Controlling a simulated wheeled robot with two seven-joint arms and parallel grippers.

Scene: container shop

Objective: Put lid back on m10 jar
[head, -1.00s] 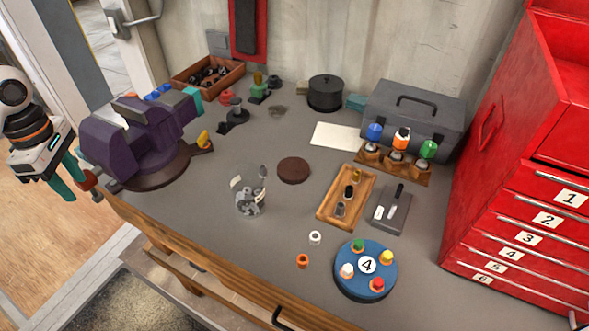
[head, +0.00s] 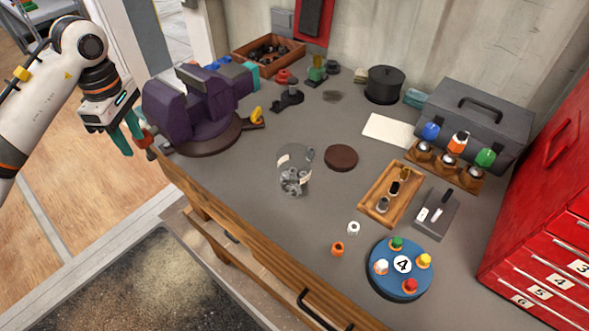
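A clear jar (head: 294,172) with grey metal pieces inside stands upright and open-topped in the middle of the workbench; any m10 marking is too small to read. A round brown disc that looks like its lid (head: 341,158) lies flat on the bench just right of the jar, apart from it. My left gripper (head: 136,146) has teal fingers and hangs at the bench's left edge, beside the purple vise. It is far from the jar and lid. Its fingers appear apart with nothing between them. My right gripper is out of view.
The purple vise (head: 200,105) stands at the left. A wooden tray (head: 371,213), a blue disc (head: 382,283) with coloured knobs, and a grey block (head: 433,222) lie to the right. A grey toolbox (head: 470,130) and red cabinet (head: 540,200) bound the right. Bench left of the jar is clear.

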